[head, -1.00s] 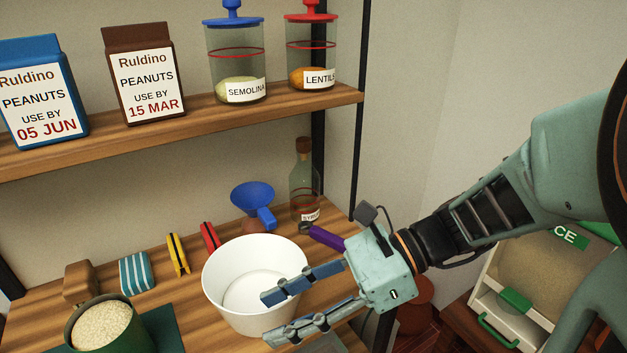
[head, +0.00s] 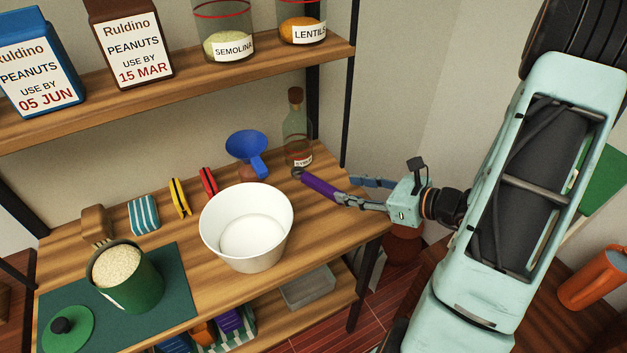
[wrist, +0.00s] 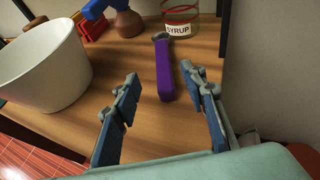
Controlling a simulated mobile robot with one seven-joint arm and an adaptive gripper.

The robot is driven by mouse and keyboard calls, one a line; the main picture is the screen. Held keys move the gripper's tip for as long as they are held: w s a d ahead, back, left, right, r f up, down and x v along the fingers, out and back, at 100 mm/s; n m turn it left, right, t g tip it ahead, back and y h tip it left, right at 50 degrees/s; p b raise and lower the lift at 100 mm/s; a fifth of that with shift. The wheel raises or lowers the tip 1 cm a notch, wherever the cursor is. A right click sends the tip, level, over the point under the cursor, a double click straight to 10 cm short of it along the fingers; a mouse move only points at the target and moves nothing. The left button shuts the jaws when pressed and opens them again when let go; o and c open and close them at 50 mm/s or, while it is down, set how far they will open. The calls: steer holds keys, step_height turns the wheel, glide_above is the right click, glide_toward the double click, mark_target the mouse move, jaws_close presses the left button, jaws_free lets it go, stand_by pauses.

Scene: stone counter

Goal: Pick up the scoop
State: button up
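The scoop appears to be the purple-handled tool with a small grey head (head: 320,187). It lies on the wooden counter to the right of the white bowl. In the wrist view its purple handle (wrist: 164,75) points toward me, with the grey head at the far end. My gripper (head: 347,189) is open and low over the counter at the handle's near end. In the wrist view my gripper (wrist: 159,74) has one finger on each side of the handle, with a gap on both sides. I see no contact.
The white bowl (head: 247,222) stands left of the gripper. A shelf (head: 180,98) with jars and cartons is above. A green tin of grain (head: 128,290) stands at left. The wall is close on the right.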

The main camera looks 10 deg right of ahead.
mark_target(321, 183)
steer(key=shift+w+a+f+m, duration=0.25)
steer(key=shift+w+m, duration=0.15)
steer(key=x, duration=1)
steer(key=shift+w+p, duration=0.1)
steer(key=shift+p, duration=0.25)
steer(key=shift+c, duration=0.6)
jaws_close()
